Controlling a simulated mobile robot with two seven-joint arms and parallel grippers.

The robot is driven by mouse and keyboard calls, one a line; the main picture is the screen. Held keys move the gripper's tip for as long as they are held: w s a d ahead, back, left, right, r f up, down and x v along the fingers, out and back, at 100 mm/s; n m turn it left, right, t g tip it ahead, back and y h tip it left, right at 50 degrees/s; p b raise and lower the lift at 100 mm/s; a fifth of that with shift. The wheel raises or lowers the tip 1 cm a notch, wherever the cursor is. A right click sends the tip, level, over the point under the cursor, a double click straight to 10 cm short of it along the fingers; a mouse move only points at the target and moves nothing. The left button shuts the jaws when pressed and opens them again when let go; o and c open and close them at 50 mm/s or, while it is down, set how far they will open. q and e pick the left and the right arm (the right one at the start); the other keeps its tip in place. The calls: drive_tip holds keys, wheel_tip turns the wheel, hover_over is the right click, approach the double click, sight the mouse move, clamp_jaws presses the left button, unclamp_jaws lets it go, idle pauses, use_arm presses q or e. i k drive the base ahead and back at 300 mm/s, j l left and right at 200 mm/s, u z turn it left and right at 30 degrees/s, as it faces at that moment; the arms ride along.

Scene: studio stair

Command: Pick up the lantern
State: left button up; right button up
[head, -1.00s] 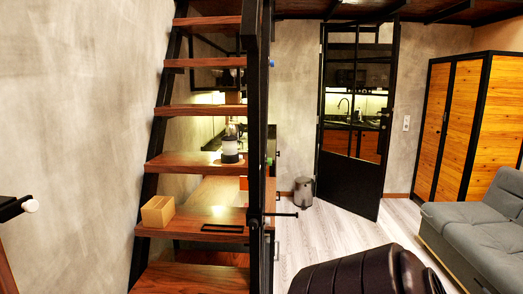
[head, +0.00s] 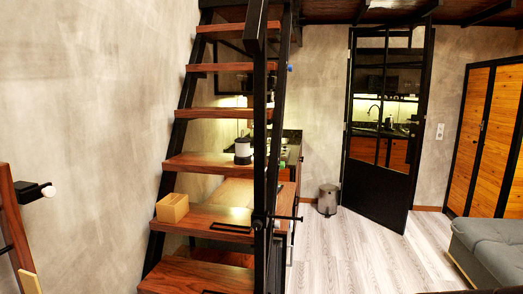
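A small lantern (head: 243,152) with a white body and dark bands shows through the open staircase in the head view. It appears to stand upright at the right end of a wooden stair tread (head: 200,163), close to the black railing post. Neither of my grippers is in view, and nothing touches the lantern.
A cardboard-coloured box (head: 172,208) sits on the tread below. The black stair railing (head: 261,120) stands just right of the lantern. A bin (head: 328,199), a black glazed door (head: 385,120) and a grey sofa (head: 490,245) are to the right. The floor (head: 350,245) between is clear.

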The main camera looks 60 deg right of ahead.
sight(242, 157)
drive_tip(key=i+z, duration=0.15)
drive_tip(key=z, duration=0.2)
drive_tip(key=i+j+z, duration=0.15)
drive_tip(key=z, duration=0.2)
drive_tip(key=i+j+z, duration=0.1)
drive_tip(key=z, duration=0.25)
